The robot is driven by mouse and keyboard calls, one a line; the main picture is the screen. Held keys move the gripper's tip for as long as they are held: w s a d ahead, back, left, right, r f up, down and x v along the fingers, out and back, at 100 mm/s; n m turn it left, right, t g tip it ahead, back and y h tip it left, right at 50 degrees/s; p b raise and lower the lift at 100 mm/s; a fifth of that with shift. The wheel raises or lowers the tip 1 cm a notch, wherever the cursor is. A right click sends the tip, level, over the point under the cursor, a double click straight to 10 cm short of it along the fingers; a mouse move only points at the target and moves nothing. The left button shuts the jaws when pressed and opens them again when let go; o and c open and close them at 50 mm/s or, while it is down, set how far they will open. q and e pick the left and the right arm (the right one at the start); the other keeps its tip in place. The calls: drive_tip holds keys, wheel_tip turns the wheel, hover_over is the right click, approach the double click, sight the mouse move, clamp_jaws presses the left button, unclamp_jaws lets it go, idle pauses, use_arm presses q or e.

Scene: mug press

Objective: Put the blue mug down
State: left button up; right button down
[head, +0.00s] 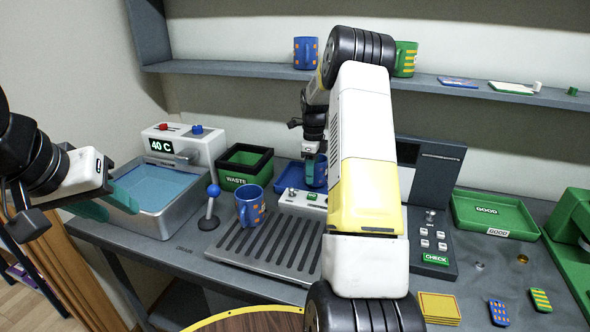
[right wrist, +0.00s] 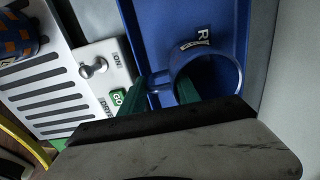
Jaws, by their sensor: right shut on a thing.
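The plain blue mug (right wrist: 238,75) is in the right wrist view, its open mouth facing the camera, over a blue tray (right wrist: 150,30) with an R label. I cannot tell if its base touches the tray. My right gripper (right wrist: 158,92) is shut on the mug's handle with its green fingers. In the head view the mug (head: 321,170) shows partly behind my right arm, at the blue tray (head: 286,178). My left gripper (head: 106,203) is open and empty at the far left, in front of the water basin.
A blue mug with orange spots (head: 250,206) stands on the slotted drain (head: 262,248). The basin (head: 160,218), blue-knobbed lever (head: 211,206) and green waste bin (head: 247,163) are to the left. The GO panel (head: 303,199) is before the tray. A GOOD tray (head: 490,212) is right.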

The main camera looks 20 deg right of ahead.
drive_tip(key=shift+w+d+f, duration=0.1)
drive_tip(key=shift+w+f, duration=0.05)
drive_tip(key=shift+f, duration=0.4)
drive_tip(key=shift+f, duration=0.2)
drive_tip(key=c, duration=0.9)
unclamp_jaws()
